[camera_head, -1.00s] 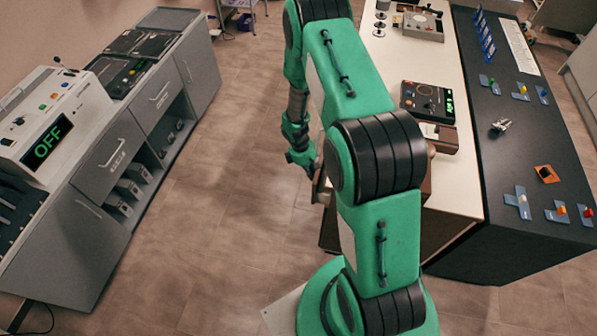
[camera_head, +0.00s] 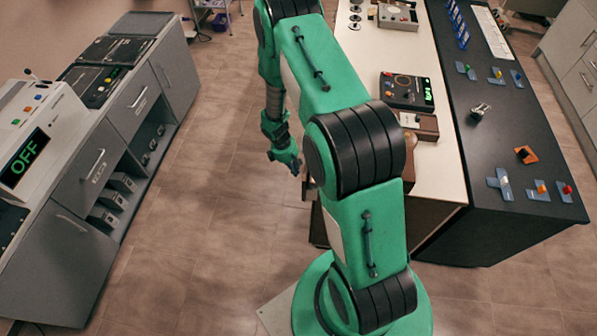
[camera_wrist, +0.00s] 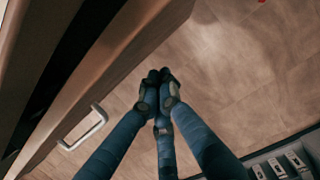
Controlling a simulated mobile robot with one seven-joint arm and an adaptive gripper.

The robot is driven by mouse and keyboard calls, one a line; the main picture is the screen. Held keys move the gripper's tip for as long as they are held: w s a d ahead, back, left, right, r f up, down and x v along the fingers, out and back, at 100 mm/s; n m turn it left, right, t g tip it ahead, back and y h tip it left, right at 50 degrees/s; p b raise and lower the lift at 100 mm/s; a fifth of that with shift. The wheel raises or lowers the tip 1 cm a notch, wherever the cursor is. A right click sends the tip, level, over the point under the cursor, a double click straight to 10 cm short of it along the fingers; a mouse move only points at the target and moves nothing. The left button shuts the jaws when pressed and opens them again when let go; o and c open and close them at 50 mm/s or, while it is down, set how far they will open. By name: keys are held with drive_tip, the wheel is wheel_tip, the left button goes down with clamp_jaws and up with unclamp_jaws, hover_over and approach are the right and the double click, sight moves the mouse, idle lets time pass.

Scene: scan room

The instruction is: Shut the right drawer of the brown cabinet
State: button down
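The brown cabinet (camera_head: 428,215) stands under the pale counter at centre right in the head view, mostly hidden behind my arm. A brown drawer front with a pale handle (camera_wrist: 86,128) shows at the left of the wrist view. A dark gap lies behind its upper edge, so a drawer seems to stand open; how far I cannot tell. My gripper (camera_head: 293,168) points down just left of the cabinet in the head view. In the wrist view, my gripper (camera_wrist: 160,76) has its fingertips together, empty, apart from the drawer front and right of the handle.
A grey cabinet row (camera_head: 95,165) with an "OFF" device (camera_head: 30,150) stands at the left. Open tiled floor (camera_head: 215,210) lies between it and my arm. A dark counter (camera_head: 500,140) with small parts is at the right.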

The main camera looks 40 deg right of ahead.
drive_tip(key=w+a+p+v, duration=0.1)
drive_tip(key=v, duration=0.9)
drive_tip(key=shift+a, duration=0.2)
drive_tip(key=shift+w+f, duration=0.1)
drive_tip(key=shift+w, duration=0.15)
drive_tip(key=shift+g+h, duration=0.6)
drive_tip(key=w+b, duration=0.1)
drive_tip(key=b, duration=0.1)
drive_tip(key=w+d+b, duration=0.1)
drive_tip(key=w+b, duration=0.1)
drive_tip(key=b, duration=0.1)
drive_tip(key=w+d+b, duration=0.1)
drive_tip(key=w+b, duration=0.1)
drive_tip(key=shift+b, duration=0.4)
drive_tip(key=shift+d+f, duration=0.1)
